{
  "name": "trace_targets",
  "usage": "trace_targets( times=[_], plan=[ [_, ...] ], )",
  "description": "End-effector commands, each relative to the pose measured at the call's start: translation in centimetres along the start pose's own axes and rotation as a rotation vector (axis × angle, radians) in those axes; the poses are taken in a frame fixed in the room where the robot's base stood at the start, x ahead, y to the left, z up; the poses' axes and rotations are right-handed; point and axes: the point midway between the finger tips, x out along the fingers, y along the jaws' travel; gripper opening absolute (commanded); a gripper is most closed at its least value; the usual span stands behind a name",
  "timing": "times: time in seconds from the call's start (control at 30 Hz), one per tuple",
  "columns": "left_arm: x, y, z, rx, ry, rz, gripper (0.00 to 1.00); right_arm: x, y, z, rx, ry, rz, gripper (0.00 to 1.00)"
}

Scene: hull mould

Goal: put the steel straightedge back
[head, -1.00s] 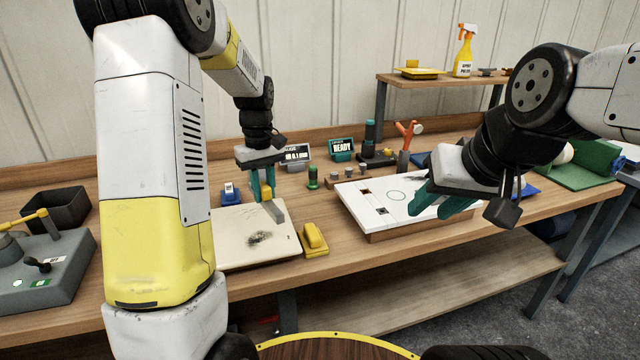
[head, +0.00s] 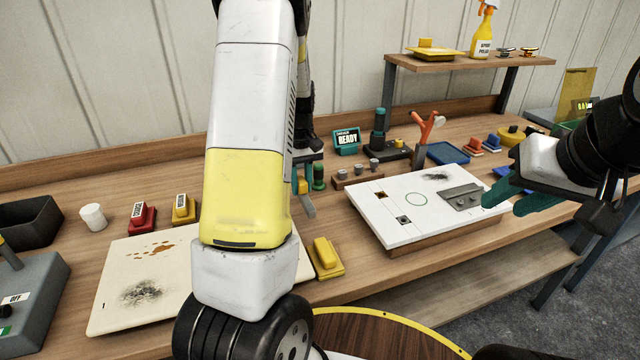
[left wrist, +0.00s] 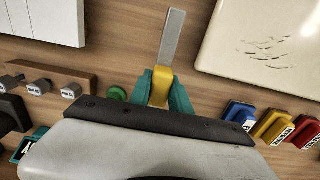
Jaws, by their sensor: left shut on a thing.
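The steel straightedge is a flat grey bar with a yellow grip; it shows in the left wrist view (left wrist: 172,40) and partly in the head view (head: 307,206). My left gripper (left wrist: 163,92) is shut on its yellow grip, with the bar pointing away from the fingers. In the head view my left gripper (head: 304,182) is mostly hidden behind my own arm. It hangs over the bench between the stained cream panel (head: 125,250) and the white panel (head: 405,225). My right gripper (head: 512,198) is open and empty beside the white panel's right edge.
A yellow block (head: 326,256) lies just in front of the straightedge. A green knob (head: 319,177) and a wooden rack (head: 358,177) of small grey pieces stand behind. Red (head: 143,216) and yellow (head: 184,209) labelled blocks sit behind the cream panel.

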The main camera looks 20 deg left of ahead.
Motion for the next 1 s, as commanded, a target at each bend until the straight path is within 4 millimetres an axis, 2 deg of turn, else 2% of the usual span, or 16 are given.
trace_targets(
  times=[0.3,0.63,0.67,0.77,1.0],
  plan=[
    [3.7,0.0,0.1,0.000,-0.001,-0.001,0.00,0.0,0.0,0.0,0.000,0.000,0.000,0.36],
    [3.9,0.0,0.0,0.000,0.000,0.000,0.00,0.0,0.0,0.0,0.000,0.000,0.000,0.36],
    [4.0,0.0,0.0,0.000,0.000,0.000,0.25,0.0,0.0,0.0,0.000,0.000,0.000,0.36],
    [3.9,0.0,0.0,0.000,0.000,0.001,0.45,0.0,0.0,0.0,0.000,0.000,0.000,0.36],
    [3.9,0.0,0.0,0.000,0.000,0.001,0.45,0.0,0.0,0.0,0.000,0.000,0.000,0.36]
  ],
)
